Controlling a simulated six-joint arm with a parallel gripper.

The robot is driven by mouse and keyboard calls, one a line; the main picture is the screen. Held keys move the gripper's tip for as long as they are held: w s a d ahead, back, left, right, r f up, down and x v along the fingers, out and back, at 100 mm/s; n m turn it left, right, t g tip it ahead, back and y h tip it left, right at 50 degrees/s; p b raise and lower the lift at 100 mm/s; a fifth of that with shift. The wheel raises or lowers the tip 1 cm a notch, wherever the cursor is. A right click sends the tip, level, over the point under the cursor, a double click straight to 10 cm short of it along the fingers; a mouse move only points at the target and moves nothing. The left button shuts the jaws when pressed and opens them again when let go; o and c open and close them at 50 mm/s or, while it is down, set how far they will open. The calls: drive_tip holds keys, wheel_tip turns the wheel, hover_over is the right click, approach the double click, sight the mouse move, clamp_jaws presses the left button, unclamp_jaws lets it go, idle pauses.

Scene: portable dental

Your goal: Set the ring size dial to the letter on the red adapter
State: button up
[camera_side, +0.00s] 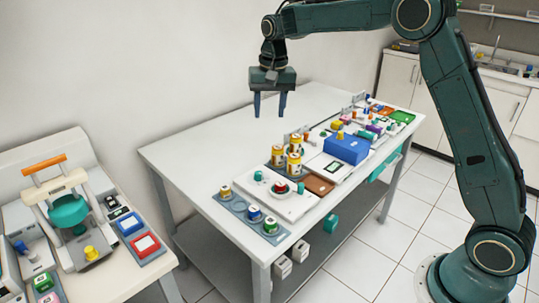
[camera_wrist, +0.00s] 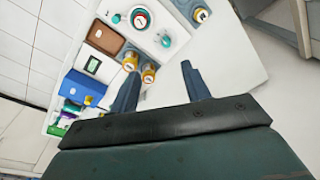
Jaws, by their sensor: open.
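My gripper (camera_side: 269,115) is open and empty, fingers down, high above the bare back part of the white table. Its two fingers also show in the wrist view (camera_wrist: 159,75). A white unit (camera_side: 291,207) stands at the table's near end. On it sits a red-sided round piece with a white top (camera_side: 280,187), which looks like the red adapter; it also shows in the wrist view (camera_wrist: 140,18). Its letter is too small to read. A teal knob (camera_wrist: 165,40) on the same unit may be the ring size dial; its setting cannot be read. The gripper is apart from both.
A grey tray (camera_side: 238,205) holds yellow, blue and green adapters. Several yellow jars (camera_side: 294,162), a brown pad (camera_side: 318,186) and a blue box (camera_side: 346,148) stand beyond the unit. The table's back left (camera_side: 200,150) is clear. A cluttered side bench (camera_side: 100,262) stands at left.

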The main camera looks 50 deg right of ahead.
drive_tip(key=m+g, duration=0.1)
drive_tip(key=m, duration=0.1)
hover_over(258, 173)
wheel_tip(258, 173, down, 10)
drive_tip(key=f, duration=0.1)
drive_tip(key=shift+w+d+r, duration=0.1)
drive_tip(key=shift+d+r, duration=0.05)
drive_tip(key=shift+r, duration=0.1)
wheel_tip(258, 173, down, 14)
drive_tip(key=shift+r, duration=0.1)
idle(0.3)
drive_tip(key=c, duration=1)
